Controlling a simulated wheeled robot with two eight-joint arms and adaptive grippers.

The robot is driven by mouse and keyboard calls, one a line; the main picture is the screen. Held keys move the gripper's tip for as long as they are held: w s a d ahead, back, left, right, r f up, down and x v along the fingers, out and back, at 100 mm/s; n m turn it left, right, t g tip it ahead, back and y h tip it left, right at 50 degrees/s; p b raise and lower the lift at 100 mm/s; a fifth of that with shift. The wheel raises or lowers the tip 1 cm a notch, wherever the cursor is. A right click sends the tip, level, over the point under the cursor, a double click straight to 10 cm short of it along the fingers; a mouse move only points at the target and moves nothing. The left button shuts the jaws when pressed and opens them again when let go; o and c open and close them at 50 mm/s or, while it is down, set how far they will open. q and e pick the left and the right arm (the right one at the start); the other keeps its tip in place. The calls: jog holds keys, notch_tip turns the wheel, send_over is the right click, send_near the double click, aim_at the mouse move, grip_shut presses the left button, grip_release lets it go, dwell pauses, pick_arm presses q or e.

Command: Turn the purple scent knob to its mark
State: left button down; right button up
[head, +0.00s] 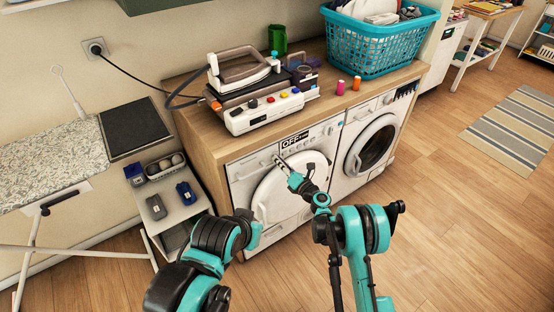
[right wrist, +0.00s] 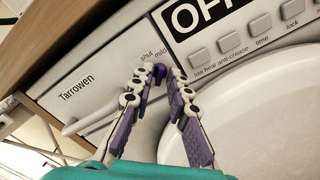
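The purple scent knob (right wrist: 159,73) sits on the white front panel of the left machine, beside the printed words "shut" and "mild". My right gripper (right wrist: 162,72) has its two purple-padded fingers on either side of the knob, tips close together and seemingly touching it. In the head view the right gripper (head: 282,164) reaches the panel just below the display (head: 296,141), which reads "OFF". The knob is too small to make out there. The fingertips partly hide the knob's sides, and its pointer cannot be read.
The left machine (head: 250,184) has a round door under the panel. Buttons (right wrist: 228,42) lie right of the knob, and a drawer front marked "Tarrowen" (right wrist: 85,85) lies left. A second machine (head: 368,145) stands to the right. An ironing station (head: 262,112) and turquoise basket (head: 375,50) sit on the worktop.

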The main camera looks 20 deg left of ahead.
jog(key=shift+v, duration=2.5)
jog(key=s+d+r+n+g+h, duration=0.1)
jog(key=s+d+r+n+h, duration=0.25)
jog(key=d+r+n, duration=0.45)
jog(key=s+d+r+n+g+h, duration=0.1)
jog(key=s+d+r+n+h, duration=0.1)
jog(key=s+d+r+n, duration=0.55)
jog(key=s+d+n+g+h, duration=0.2)
jog(key=s+d+n+h, duration=0.6)
jog(key=s+d+n, duration=1.1)
jog(key=s+d, duration=0.2)
jog(key=s, duration=0.3)
jog(key=shift+s+d+r+h, duration=0.25)
jog(key=shift+s+r+h, duration=0.1)
jog(key=shift+r, duration=0.05)
